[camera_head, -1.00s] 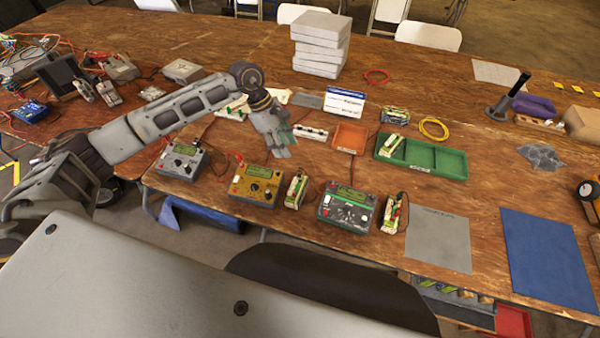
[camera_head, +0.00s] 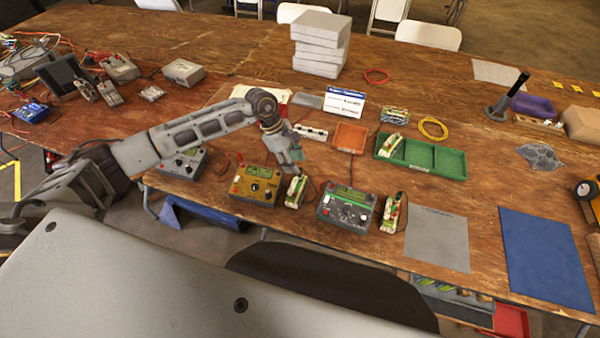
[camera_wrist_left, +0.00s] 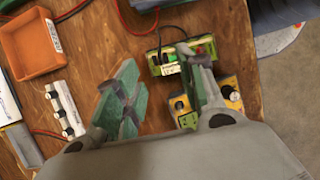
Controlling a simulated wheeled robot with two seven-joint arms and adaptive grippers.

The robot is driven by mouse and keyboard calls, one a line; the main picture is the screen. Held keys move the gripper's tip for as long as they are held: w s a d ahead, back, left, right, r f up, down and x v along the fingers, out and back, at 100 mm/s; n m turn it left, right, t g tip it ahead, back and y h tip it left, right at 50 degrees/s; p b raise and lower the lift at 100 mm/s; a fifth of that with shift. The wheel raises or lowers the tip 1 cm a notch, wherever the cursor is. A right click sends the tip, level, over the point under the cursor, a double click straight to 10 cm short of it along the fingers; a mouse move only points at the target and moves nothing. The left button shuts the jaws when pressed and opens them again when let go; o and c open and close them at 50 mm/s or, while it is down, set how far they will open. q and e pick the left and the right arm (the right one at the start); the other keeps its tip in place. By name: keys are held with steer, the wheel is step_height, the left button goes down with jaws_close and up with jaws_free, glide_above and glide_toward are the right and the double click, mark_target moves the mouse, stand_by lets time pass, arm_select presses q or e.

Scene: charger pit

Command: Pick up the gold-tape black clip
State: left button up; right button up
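My left gripper (camera_head: 287,160) hangs above the table between the gold charger (camera_head: 255,185) and the green-and-white battery pack (camera_head: 295,191). In the left wrist view the green-padded fingers of the gripper (camera_wrist_left: 163,78) are apart with nothing held between them. The battery pack (camera_wrist_left: 181,56) shows beyond the fingers with a thin black lead at it, and the gold charger (camera_wrist_left: 232,92) is partly hidden behind the right finger. I cannot make out the gold-tape black clip itself; it is too small or hidden. My right gripper is not in view.
A dark charger (camera_head: 346,207) and a second battery pack (camera_head: 392,213) stand to the right, a grey charger (camera_head: 183,162) to the left. An orange tray (camera_head: 349,137) and green tray (camera_head: 436,158) lie behind. Red and black leads cross the table. The grey mat (camera_head: 438,239) is bare.

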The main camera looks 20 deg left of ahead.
mark_target(300, 175)
arm_select(q)
steer(key=shift+f, duration=0.1)
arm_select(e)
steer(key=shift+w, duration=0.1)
arm_select(q)
steer(key=shift+s+d+f+p, duration=0.1)
steer(key=shift+d+f+p, duration=0.2)
steer(key=shift+d+f, duration=0.15)
steer(key=x, duration=0.2)
steer(key=shift+s+d+f+p, duration=0.1)
steer(key=shift+d+f+p, duration=0.15)
steer(key=shift+f+p, duration=0.1)
steer(key=shift+d+f, duration=0.15)
steer(key=shift+f, duration=0.35)
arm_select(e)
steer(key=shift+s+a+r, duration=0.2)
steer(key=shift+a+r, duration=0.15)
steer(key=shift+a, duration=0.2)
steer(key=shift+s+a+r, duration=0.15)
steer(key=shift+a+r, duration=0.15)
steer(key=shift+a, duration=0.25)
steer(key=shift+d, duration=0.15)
arm_select(q)
steer(key=shift+c, duration=0.5)
jaws_close()
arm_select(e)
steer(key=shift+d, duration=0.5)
